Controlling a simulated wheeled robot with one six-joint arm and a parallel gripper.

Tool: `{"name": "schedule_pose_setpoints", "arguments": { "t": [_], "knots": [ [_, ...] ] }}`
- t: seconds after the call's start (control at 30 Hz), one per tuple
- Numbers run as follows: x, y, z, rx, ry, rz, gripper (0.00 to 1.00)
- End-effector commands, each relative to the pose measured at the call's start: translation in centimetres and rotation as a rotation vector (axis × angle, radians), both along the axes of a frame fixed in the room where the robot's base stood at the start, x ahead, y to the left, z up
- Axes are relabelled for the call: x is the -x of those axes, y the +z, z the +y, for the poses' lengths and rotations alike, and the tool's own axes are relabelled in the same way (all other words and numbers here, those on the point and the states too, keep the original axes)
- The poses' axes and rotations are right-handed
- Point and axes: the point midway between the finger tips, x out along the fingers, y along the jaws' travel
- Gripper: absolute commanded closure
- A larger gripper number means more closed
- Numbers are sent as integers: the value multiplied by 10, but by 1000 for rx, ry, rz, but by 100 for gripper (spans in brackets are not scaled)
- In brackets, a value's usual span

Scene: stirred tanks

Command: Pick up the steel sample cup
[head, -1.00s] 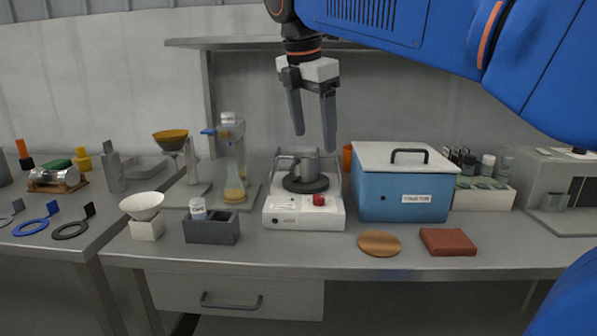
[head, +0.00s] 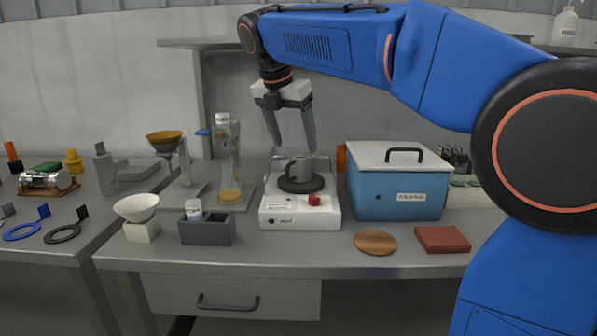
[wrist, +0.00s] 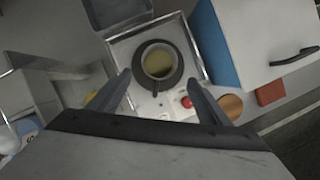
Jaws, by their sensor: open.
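The steel sample cup (head: 299,168) stands upright on the dark round plate (head: 301,185) of a white stirrer with a red knob. In the wrist view the cup (wrist: 158,64) is seen from above, with yellowish liquid inside and its handle toward the bottom of the picture. My gripper (head: 292,148) is open and empty, pointing down just above the cup in the head view. In the wrist view the two fingers (wrist: 159,78) are spread to either side below the cup's rim in the picture, and neither is seen touching it.
A blue box with a white lid (head: 398,182) stands close to the right of the stirrer. A flask (head: 230,180) on a stand is at the left.

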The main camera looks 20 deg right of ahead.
Motion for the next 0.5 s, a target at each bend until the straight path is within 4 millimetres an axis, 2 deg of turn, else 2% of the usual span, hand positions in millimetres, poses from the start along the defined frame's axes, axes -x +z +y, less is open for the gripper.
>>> {"name": "schedule_pose_setpoints", "arguments": {
  "t": [0.1,0.37,0.5],
  "knots": [
    [-4,-16,-5,0,-2,2,28],
    [-9,-31,-10,0,-1,0,28],
    [-14,-46,-13,1,-1,3,28]
  ]
}}
